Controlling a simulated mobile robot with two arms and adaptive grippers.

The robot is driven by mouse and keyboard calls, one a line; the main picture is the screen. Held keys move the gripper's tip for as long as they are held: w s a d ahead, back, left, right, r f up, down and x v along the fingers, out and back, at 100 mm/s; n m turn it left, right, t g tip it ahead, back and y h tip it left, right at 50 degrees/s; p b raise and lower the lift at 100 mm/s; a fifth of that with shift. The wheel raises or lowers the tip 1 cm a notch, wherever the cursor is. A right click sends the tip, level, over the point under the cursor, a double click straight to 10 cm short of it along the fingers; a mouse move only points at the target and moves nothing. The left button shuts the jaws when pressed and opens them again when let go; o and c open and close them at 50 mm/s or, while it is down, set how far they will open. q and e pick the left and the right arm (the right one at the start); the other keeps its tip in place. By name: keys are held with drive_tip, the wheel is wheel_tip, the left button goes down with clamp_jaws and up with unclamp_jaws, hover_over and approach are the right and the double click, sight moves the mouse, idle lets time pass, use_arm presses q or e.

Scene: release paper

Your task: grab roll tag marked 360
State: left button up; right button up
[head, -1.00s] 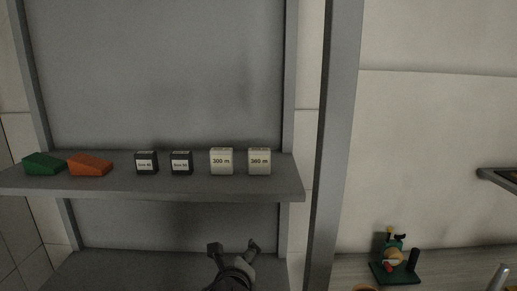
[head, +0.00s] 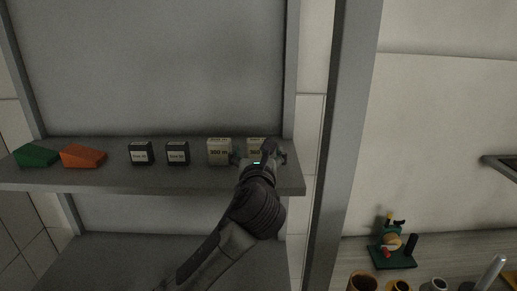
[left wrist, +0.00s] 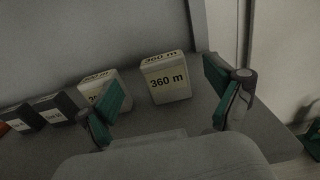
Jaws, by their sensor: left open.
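The roll tag marked 360 m is a cream block near the right end of the grey shelf. In the left wrist view the 360 m tag (left wrist: 166,79) stands upright, its label facing me. In the head view only the upper part of the 360 m tag (head: 257,145) shows behind my gripper. My left gripper (head: 261,158) is open in front of it. In the left wrist view the open fingers of my left gripper (left wrist: 168,103) stand to either side, with the tag beyond and between them. I see no contact. My right gripper is not in view.
The cream 300 m tag (head: 219,152) stands close left of the 360 m tag, near my left finger. Two black tags (head: 177,152), an orange wedge (head: 83,156) and a green wedge (head: 36,155) sit farther left. A grey upright post (head: 339,150) is to the right.

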sight(258, 143)
use_arm(q)
drive_tip(key=w+p, duration=0.2)
drive_tip(key=w, duration=0.2)
drive_tip(key=shift+w+d+r+p, duration=0.1)
drive_tip(key=shift+w+r+p, duration=0.1)
drive_tip(key=shift+p, duration=0.15)
drive_tip(key=shift+w+f, duration=0.2)
drive_tip(key=shift+w, duration=0.05)
drive_tip(key=shift+s, duration=0.1)
drive_tip(key=c, duration=1.2)
